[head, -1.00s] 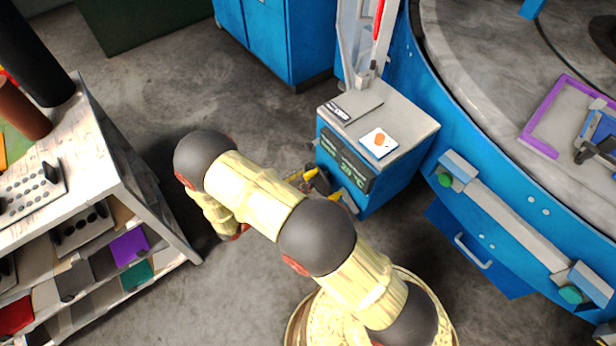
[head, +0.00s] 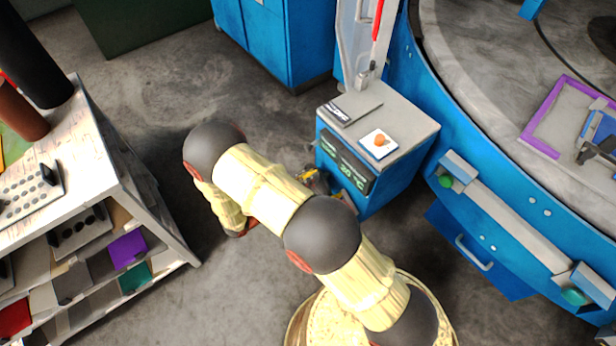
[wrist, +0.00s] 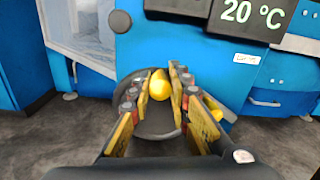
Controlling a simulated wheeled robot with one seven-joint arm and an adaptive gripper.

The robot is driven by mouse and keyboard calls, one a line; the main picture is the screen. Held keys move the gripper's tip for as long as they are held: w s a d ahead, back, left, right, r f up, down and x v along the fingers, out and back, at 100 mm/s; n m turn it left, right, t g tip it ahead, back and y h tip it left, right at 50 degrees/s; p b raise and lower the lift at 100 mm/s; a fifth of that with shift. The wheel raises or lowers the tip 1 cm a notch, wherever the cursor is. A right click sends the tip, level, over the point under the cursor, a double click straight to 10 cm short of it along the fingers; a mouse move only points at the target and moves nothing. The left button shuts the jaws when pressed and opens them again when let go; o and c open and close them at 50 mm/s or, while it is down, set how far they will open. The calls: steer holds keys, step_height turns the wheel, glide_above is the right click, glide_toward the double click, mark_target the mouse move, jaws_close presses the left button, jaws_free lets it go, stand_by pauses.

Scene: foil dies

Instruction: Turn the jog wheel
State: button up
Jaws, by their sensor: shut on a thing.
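The jog wheel is a dark round disc (wrist: 158,127) on the front of the blue cabinet, low in the wrist view. A yellow knob (wrist: 159,86) stands out from it. My gripper (wrist: 161,88) has its yellow-and-black fingers on both sides of the knob and is shut on it. The fingers hide parts of the disc. In the head view my gripper (head: 310,180) shows only in part, at the cabinet front beyond my arm, and the wheel cannot be made out there.
The blue cabinet (head: 395,187) has a display (wrist: 250,13) reading 20 °C above the wheel. A white card with an orange piece (head: 379,141) lies on its top. A shelf unit (head: 150,220) stands left, a large blue round table (head: 500,190) right.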

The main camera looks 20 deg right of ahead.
jaws_close()
steer(key=shift+s, duration=0.1)
stand_by(0.5)
steer(key=shift+s+d+f+m+b, duration=0.15)
steer(key=shift+s+d+f+m, duration=0.4)
steer(key=shift+m, duration=1.2)
steer(key=shift+s+f+m+b, duration=0.25)
steer(key=shift+s+m, duration=0.7)
steer(key=shift+m, duration=0.75)
steer(key=shift+s+d+f+m+b, duration=0.1)
steer(key=shift+s+d+f+m, duration=0.35)
steer(key=shift+m, duration=1.3)
steer(key=shift+s+a, duration=0.2)
steer(key=shift+s, duration=0.15)
steer(key=o, duration=0.6)
jaws_free()
steer(key=shift+o, duration=0.3)
steer(key=shift+a, duration=0.15)
